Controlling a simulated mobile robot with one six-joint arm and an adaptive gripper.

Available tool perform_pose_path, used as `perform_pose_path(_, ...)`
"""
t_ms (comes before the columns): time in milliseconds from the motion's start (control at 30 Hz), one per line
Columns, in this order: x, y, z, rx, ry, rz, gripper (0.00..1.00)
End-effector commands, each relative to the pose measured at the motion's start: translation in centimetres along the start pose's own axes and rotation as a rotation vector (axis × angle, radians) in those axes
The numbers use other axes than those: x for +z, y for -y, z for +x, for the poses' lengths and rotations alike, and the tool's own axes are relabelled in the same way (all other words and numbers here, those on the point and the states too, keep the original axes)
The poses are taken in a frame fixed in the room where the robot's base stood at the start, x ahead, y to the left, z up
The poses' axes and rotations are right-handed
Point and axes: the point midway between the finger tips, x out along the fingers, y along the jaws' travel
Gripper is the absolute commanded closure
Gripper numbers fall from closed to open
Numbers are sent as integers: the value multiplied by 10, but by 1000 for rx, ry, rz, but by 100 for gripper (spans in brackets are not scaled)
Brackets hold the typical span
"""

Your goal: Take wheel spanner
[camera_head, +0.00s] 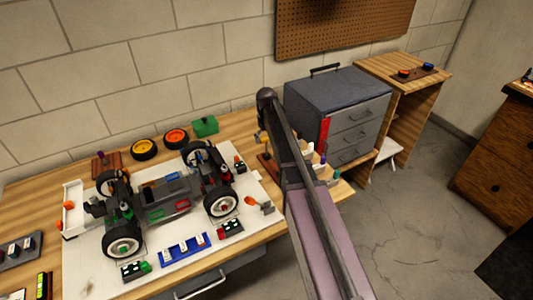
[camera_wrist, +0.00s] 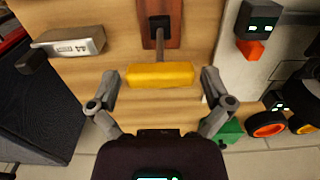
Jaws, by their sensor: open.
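A tool with a yellow block handle (camera_wrist: 160,76) and a dark shaft, seemingly the wheel spanner, stands at a red-brown wooden base (camera_wrist: 147,28) in the wrist view. In the head view, a small part of the yellow handle (camera_head: 262,137) shows left of my arm, with the base (camera_head: 267,166) below it. My gripper (camera_wrist: 158,86) is open, with one finger on each side of the handle. The fingers look apart from it. My arm hides the gripper in the head view.
The racecar (camera_head: 165,195) sits on a white board at left. A grey drawer cabinet (camera_head: 340,110) stands right of my arm. A green box (camera_head: 205,126) and orange wheel (camera_head: 176,138) lie near the wall. A grey labelled block (camera_wrist: 68,41) is left of the tool in the wrist view.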

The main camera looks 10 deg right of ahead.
Motion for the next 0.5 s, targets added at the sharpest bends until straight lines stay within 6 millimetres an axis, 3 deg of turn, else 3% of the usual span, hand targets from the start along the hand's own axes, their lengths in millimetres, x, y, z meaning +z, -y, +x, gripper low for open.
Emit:
perform_pose_path(333,0,0,0,0,0,0,3)
perform_pose_path(500,0,0,0,0,0,0,53)
